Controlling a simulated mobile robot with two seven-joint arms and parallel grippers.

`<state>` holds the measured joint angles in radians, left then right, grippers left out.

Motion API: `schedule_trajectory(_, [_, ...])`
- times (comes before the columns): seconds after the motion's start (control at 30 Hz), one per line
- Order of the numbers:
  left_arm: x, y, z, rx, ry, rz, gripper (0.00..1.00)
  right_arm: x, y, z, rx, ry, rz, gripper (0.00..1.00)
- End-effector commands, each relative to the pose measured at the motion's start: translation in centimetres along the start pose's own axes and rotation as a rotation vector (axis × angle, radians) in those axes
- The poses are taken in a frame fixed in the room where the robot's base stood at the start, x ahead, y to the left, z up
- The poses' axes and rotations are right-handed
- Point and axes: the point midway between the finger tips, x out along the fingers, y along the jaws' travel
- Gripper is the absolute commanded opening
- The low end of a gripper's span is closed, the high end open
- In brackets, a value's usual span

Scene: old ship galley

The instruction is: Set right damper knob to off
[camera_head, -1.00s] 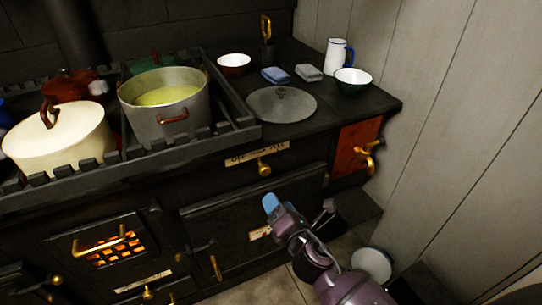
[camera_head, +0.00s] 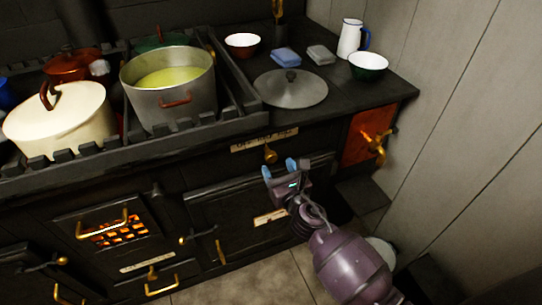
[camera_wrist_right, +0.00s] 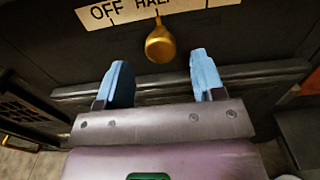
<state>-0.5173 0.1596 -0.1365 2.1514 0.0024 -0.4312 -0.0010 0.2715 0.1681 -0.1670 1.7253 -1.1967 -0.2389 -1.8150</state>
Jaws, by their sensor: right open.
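The right damper knob, a brass knob (camera_head: 270,154), sits on the dark stove front below a cream label strip (camera_head: 263,141). In the right wrist view the knob (camera_wrist_right: 160,45) is under the label (camera_wrist_right: 133,10), where "OFF" and "HALF" can be read; the right part of the label is cut off. The knob's pointer is near the middle of the visible label. My right gripper (camera_head: 284,169) is open and empty just below and in front of the knob. In the right wrist view its blue fingers (camera_wrist_right: 160,66) flank the knob's lower side, apart from it. My left gripper is not in view.
Above the knob, the stove top holds a grey lid (camera_head: 291,92), a green bowl (camera_head: 368,69) and a steel pot (camera_head: 166,104) inside a rail. A brass tap (camera_head: 376,142) projects at right. The oven door (camera_head: 225,210) with a brass handle is below.

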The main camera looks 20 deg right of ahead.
Motion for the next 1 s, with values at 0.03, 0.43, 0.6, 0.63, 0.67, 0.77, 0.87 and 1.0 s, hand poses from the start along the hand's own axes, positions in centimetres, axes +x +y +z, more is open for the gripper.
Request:
schedule_trajectory(0.03, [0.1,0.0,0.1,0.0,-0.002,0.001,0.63,0.9,0.0,-0.1,0.0,-0.001,0.0,0.62])
schedule_trajectory(0.43, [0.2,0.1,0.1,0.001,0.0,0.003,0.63,5.0,0.0,-0.1,0.001,0.001,0.0,0.62])
schedule_trajectory(0.6, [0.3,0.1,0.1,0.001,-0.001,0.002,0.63,5.4,0.0,0.0,0.001,0.0,0.0,0.62])
schedule_trajectory(0.63, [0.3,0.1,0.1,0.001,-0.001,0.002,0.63,5.4,0.0,0.0,0.001,0.0,0.0,0.62])
schedule_trajectory(0.67, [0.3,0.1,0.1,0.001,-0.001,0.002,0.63,5.4,0.0,0.0,0.001,0.0,0.0,0.62])
schedule_trajectory(0.77, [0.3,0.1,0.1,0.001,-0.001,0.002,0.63,5.4,0.0,0.0,0.001,0.0,0.0,0.62])
schedule_trajectory(0.87, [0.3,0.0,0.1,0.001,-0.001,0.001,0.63,5.4,0.0,0.0,0.001,0.0,0.0,0.53])
schedule_trajectory(1.0, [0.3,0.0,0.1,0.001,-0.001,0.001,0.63,5.4,0.0,0.0,0.001,0.0,0.0,0.31])
